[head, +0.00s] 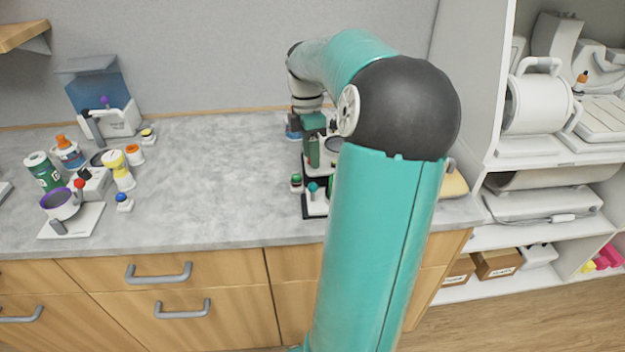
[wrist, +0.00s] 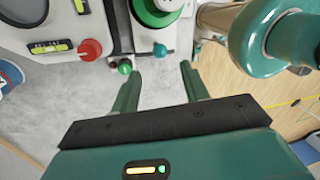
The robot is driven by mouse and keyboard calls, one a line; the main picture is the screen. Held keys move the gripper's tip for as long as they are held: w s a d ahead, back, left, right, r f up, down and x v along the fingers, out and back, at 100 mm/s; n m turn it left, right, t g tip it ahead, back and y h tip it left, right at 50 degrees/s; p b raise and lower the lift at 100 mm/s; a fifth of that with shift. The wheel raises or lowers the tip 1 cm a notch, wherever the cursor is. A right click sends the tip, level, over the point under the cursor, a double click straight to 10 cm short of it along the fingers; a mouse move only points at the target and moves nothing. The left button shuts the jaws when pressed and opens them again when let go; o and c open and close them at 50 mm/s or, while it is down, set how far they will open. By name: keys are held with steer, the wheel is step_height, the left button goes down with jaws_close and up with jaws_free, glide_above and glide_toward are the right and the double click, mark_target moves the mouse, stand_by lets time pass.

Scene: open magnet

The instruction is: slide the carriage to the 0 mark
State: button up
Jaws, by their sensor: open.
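My gripper (wrist: 160,70) is open and empty in the wrist view, its two green fingers apart over bare grey counter. Beyond the fingertips stands a white apparatus (wrist: 108,20) with a yellow-green marked strip (wrist: 50,46), a red knob (wrist: 90,50), a large green round part (wrist: 154,10) and small green (wrist: 125,66) and teal (wrist: 160,50) knobs. No contact shows. I cannot tell which part is the carriage, and no 0 mark is readable. In the head view, my arm covers much of the apparatus (head: 317,205) and I cannot make out the fingers.
The counter (head: 210,180) is clear left of the apparatus. Bottles (head: 45,172), a purple-rimmed cup (head: 60,204) and a blue-tank machine (head: 100,95) stand at the left. A white shelf unit (head: 480,120) is at the right. A teal cylindrical part (wrist: 262,40) is at upper right in the wrist view.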

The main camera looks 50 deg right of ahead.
mark_target(313, 183)
steer(key=f, duration=0.5)
steer(key=s+a+f, duration=0.1)
steer(key=f, duration=0.2)
steer(key=shift+s, duration=0.1)
jaws_close()
